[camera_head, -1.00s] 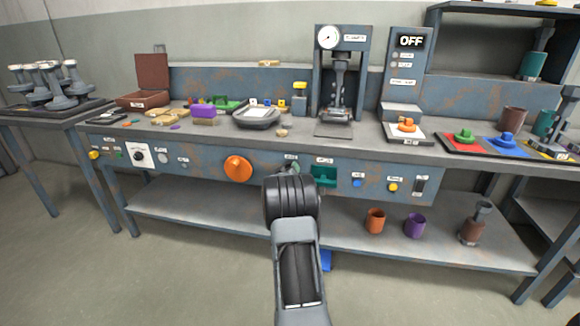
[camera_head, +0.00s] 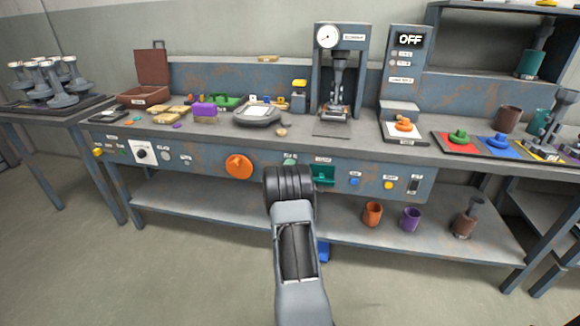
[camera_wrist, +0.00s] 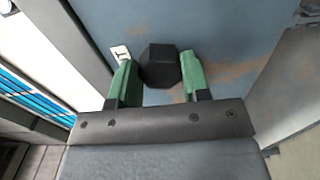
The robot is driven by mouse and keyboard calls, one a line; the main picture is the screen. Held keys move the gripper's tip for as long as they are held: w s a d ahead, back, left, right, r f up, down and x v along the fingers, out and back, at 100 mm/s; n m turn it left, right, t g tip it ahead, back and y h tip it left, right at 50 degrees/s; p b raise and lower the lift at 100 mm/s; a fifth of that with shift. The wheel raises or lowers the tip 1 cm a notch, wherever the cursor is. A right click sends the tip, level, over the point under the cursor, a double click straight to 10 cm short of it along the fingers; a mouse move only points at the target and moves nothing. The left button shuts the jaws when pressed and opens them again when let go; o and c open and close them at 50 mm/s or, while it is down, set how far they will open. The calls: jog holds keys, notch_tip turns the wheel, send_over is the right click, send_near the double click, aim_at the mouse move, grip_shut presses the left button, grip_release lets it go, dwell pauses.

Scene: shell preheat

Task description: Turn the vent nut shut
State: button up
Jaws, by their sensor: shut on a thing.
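The vent nut (camera_wrist: 160,66) is a dark six-sided nut on the blue-grey panel in the wrist view. My gripper (camera_wrist: 159,75) has a green finger on each side of it and is shut on it. The fingers sit on the left and right of the nut, with its front face in view. In the head view my arm covers both the nut and the fingers, in front of the bench's front panel (camera_head: 215,169).
A small white label (camera_wrist: 120,53) is beside the left finger. Along the panel, an orange knob (camera_head: 239,167) sits left of my arm and a green part (camera_head: 323,175) right of it. Cups, including an orange one (camera_head: 372,214), stand on the lower shelf.

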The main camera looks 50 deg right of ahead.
jog(key=shift+w+n+p, duration=0.1)
jog(key=shift+n+p, duration=0.4)
jog(key=shift+n, duration=1.2)
jog(key=o, duration=0.9)
jog(key=shift+o, duration=0.2)
jog(key=p+v, duration=0.2)
jog(key=v, duration=1.2)
